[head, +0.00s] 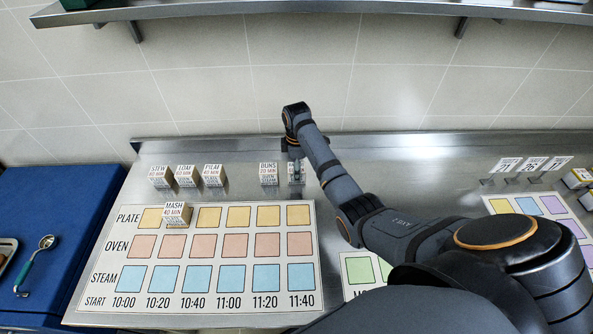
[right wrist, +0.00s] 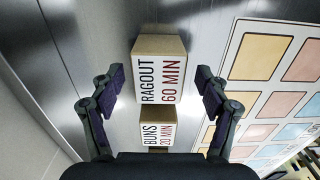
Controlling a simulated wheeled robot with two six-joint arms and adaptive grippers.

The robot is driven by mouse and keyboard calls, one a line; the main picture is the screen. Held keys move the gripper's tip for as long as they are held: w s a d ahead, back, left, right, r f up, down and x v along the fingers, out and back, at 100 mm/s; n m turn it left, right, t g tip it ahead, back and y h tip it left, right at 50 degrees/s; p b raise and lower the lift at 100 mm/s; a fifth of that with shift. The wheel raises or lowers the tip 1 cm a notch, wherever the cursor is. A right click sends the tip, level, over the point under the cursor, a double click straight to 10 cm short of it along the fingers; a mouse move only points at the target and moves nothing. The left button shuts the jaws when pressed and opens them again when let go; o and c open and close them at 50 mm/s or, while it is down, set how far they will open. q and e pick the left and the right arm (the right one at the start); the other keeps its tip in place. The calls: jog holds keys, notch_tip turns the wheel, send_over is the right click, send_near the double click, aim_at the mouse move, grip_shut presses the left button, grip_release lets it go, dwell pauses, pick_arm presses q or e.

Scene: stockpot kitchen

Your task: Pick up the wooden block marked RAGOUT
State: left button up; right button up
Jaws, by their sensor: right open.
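The wooden block marked RAGOUT, 60 MIN (right wrist: 160,72) stands in the right wrist view with its printed white face toward the camera. My right gripper (right wrist: 161,88) is open, with one dark finger to each side of the block and a visible gap on both sides. In the head view the right gripper (head: 294,166) points down over the back of the counter, at the right end of the block row. It partly hides the RAGOUT block (head: 297,178) there. My left gripper is not in view.
The BUNS block (right wrist: 156,134) stands close beside RAGOUT. STEW (head: 160,177), LOAF (head: 187,176) and PILAF (head: 213,176) stand farther left. The MASH block (head: 176,214) is on the schedule board (head: 220,318). A wall shelf (head: 300,8) hangs above.

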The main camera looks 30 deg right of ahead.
jog(key=shift+w+f, duration=0.1)
jog(key=shift+f, duration=0.85)
jog(key=c, duration=1.3)
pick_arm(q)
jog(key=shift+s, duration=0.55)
pick_arm(e)
jog(key=shift+r, duration=0.1)
jog(key=shift+r, duration=0.25)
notch_tip(320, 180, up, 3)
jog(key=shift+f, duration=0.2)
pick_arm(q)
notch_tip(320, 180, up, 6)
jog(key=p, duration=0.6)
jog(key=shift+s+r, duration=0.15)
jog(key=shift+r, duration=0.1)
pick_arm(e)
jog(key=s+a+r, duration=0.6)
jog(key=a, duration=0.1)
jog(key=s+a+r, duration=0.3)
jog(key=r, duration=0.1)
jog(key=shift+s+a, duration=0.1)
jog(key=shift+a, duration=0.25)
